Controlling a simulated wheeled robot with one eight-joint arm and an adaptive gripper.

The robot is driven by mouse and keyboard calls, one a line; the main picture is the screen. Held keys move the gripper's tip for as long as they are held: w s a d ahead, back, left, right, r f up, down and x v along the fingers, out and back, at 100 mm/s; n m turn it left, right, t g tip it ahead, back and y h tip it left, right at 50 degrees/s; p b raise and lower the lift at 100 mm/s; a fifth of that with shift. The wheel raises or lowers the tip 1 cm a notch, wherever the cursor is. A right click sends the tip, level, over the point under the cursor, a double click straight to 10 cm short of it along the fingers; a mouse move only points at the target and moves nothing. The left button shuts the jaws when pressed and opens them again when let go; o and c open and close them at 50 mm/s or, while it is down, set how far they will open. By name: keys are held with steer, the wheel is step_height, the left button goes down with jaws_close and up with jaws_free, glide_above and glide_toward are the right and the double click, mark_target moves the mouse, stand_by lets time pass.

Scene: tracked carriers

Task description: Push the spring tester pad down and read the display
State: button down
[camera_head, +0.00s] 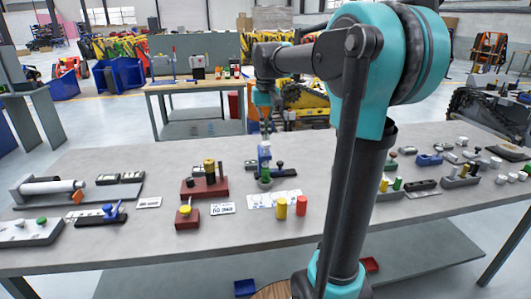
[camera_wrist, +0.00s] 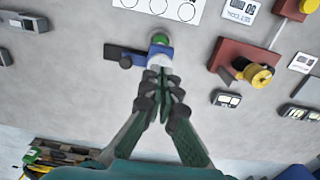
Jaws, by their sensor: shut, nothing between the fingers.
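My gripper (camera_head: 264,112) points down over the table, fingers together and empty. In the wrist view its tips (camera_wrist: 160,76) overlap the white top (camera_wrist: 158,61) of a blue upright piece (camera_wrist: 160,48) with a green part beside it; I cannot tell whether they touch. This blue piece (camera_head: 264,158) also stands below the gripper in the head view. It may be the spring tester, but no label confirms this. A small dark display unit (camera_wrist: 226,98) lies right of the fingers in the wrist view; its reading is too small to make out.
A red base (camera_head: 205,188) with a yellow-topped cylinder and a smaller red base (camera_head: 187,218) with a yellow knob stand to the left. A yellow cylinder (camera_head: 282,208) and a red cylinder (camera_head: 302,206) stand near the front. A white sheet with circles (camera_wrist: 165,8) lies flat nearby.

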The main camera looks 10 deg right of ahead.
mark_target(266, 143)
steer(key=shift+f, duration=0.1)
steer(key=shift+f, duration=1.95)
stand_by(0.5)
steer(key=shift+r, duration=3.1)
